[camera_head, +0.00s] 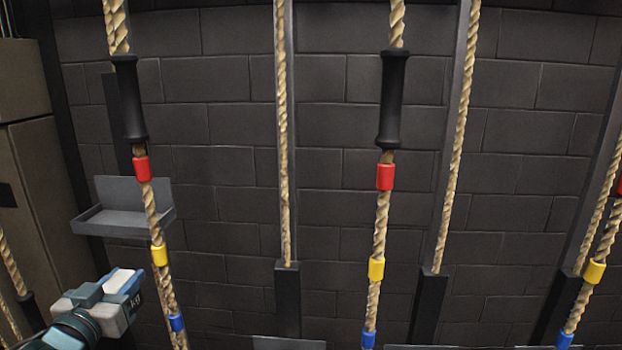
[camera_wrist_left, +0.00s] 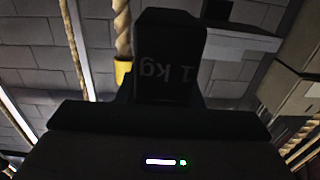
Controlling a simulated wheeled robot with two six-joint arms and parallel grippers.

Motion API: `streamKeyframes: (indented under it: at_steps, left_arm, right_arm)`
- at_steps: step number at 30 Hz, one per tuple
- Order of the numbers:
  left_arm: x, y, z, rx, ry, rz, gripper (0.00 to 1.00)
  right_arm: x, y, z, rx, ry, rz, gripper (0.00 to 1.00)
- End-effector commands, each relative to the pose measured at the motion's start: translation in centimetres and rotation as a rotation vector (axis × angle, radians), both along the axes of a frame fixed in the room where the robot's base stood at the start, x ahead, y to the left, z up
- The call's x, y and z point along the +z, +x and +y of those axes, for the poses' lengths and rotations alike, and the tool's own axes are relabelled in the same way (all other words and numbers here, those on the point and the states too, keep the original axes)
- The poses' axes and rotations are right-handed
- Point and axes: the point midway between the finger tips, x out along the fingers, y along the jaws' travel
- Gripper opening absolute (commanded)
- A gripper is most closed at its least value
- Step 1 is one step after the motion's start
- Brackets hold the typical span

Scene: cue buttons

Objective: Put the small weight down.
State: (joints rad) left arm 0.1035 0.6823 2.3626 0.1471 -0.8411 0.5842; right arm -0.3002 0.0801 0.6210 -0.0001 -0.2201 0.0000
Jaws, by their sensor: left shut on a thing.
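My left gripper (camera_head: 112,290) is at the lower left of the head view, shut on a small weight (camera_head: 131,304). The weight is a block with "kg" on its side. In the left wrist view the weight (camera_wrist_left: 170,60) is a dark block, held up between the jaws, and its "1 kg" label reads upside down. The weight is in the air, below and in front of a small grey wall shelf (camera_head: 108,226) in the head view. The fingers are dark and hard to make out in the wrist view. My right gripper is not in view.
A rope (camera_head: 152,215) with a black grip and red, yellow and blue bands hangs close to the right of the weight. Another such rope (camera_head: 381,225) hangs further right. Plain ropes run up a dark block wall (camera_head: 225,160). A cabinet (camera_head: 38,190) stands at the left.

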Motion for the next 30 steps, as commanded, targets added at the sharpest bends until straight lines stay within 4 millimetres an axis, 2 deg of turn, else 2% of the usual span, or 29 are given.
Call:
streamKeyframes:
  at_steps: [3,30]
  left_arm:
    - [-2.4,-1.3,-1.7,0.005,-0.009,0.000,0.00]
    - [-17.9,-9.2,-11.8,0.056,-0.010,0.001,0.00]
  right_arm:
    - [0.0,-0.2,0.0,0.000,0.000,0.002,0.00]
    - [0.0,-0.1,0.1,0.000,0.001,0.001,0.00]
